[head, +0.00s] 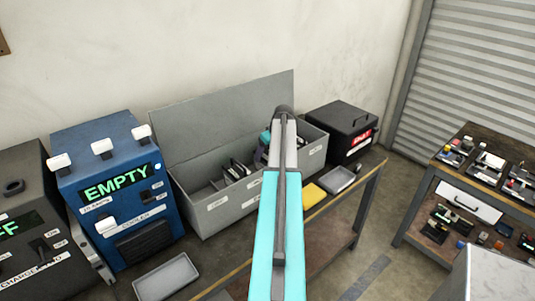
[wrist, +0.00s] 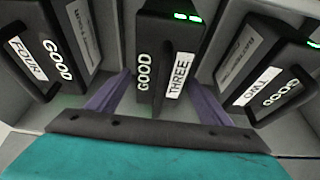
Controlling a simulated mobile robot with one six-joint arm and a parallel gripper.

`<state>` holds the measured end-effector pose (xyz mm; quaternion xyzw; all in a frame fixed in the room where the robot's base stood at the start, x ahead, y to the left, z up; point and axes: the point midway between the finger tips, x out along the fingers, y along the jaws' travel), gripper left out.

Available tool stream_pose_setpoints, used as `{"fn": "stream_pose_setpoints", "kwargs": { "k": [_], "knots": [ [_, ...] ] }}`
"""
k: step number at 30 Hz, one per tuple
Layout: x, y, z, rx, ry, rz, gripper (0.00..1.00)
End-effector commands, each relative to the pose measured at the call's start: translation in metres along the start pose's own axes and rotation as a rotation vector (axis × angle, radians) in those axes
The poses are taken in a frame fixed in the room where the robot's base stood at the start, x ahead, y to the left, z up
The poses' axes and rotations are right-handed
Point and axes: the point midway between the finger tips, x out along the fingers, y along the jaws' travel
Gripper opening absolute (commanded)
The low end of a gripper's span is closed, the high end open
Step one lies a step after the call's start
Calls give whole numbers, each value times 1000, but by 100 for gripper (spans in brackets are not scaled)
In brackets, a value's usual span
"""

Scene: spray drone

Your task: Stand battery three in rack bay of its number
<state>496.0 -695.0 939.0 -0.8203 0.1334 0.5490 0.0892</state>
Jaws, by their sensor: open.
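Battery three (wrist: 165,50) is a dark block marked THREE and GOOD, with green lights on top. In the wrist view it stands between grey walls inside the open grey rack box (head: 225,205). My gripper (wrist: 155,98) is open, with one purple finger on each side of battery three; I cannot tell whether they touch it. Battery four (wrist: 50,45) is in the compartment to the left and battery two (wrist: 272,75) in the one to the right. In the head view my arm hides battery three, and the compartment's number is not readable.
A blue cooler unit (head: 115,190) reading EMPTY stands left of the rack, with a dark charger unit (head: 35,225) beyond it. A black box (head: 343,122) is behind right. A yellow pad (head: 314,194) and grey tray (head: 337,180) lie on the bench near my arm.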

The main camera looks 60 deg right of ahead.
Motion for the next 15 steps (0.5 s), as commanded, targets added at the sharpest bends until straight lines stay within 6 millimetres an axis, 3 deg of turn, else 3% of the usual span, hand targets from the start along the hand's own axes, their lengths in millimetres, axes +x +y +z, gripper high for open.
{"fn": "stream_pose_setpoints", "kwargs": {
  "k": [8,15],
  "knots": [
    [-18,0,0,0,1,1,73],
    [-47,0,0,0,2,2,73]
  ]
}}
